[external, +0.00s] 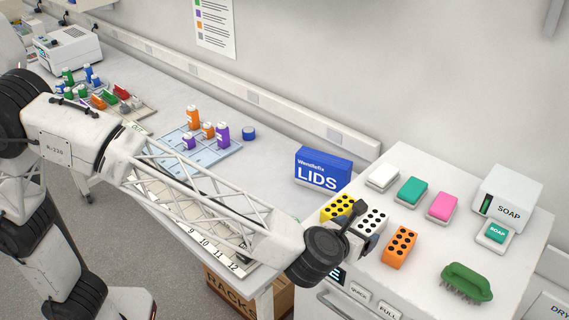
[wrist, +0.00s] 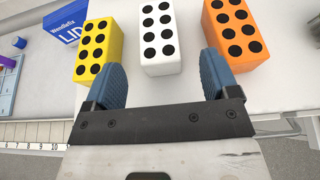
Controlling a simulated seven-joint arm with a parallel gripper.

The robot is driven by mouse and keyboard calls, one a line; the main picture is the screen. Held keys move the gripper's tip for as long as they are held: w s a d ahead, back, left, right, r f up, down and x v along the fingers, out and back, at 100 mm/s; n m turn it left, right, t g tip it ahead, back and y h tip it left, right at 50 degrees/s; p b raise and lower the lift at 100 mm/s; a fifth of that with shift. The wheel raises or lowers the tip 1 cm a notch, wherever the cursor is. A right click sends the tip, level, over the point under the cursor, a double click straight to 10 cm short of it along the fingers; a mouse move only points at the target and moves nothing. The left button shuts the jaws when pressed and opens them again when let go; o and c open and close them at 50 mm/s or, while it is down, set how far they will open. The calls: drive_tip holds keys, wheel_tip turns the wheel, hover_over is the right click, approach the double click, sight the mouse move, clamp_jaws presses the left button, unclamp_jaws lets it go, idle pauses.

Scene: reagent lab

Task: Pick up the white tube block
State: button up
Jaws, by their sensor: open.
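The white tube block (external: 371,222) with black holes stands on the white counter top, between a yellow block (external: 337,206) and an orange block (external: 399,247). In the wrist view the white tube block (wrist: 160,38) is upright at the top centre, just beyond my fingertips. My gripper (external: 360,232) is over the counter's near edge, partly in front of the white block in the external view. In the wrist view my gripper (wrist: 160,75) has its blue fingers wide apart with nothing between them. The fingers point toward the white block, with the yellow and orange blocks to either side.
A blue LIDS box (external: 323,169) stands behind the yellow block. White, teal (external: 411,191) and pink (external: 442,206) pieces sit behind the row. A green brush (external: 467,281) and a soap dispenser (external: 507,195) are to the right. The counter between them is clear.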

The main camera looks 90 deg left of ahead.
sight(366, 227)
drive_tip(key=shift+w+a+f, duration=0.25)
drive_tip(key=shift+w+a, duration=0.15)
drive_tip(key=shift+a, duration=0.05)
drive_tip(key=shift+x, duration=2.6)
drive_tip(key=shift+s+f, duration=0.1)
drive_tip(key=shift+f, duration=0.05)
drive_tip(key=c, duration=1.1)
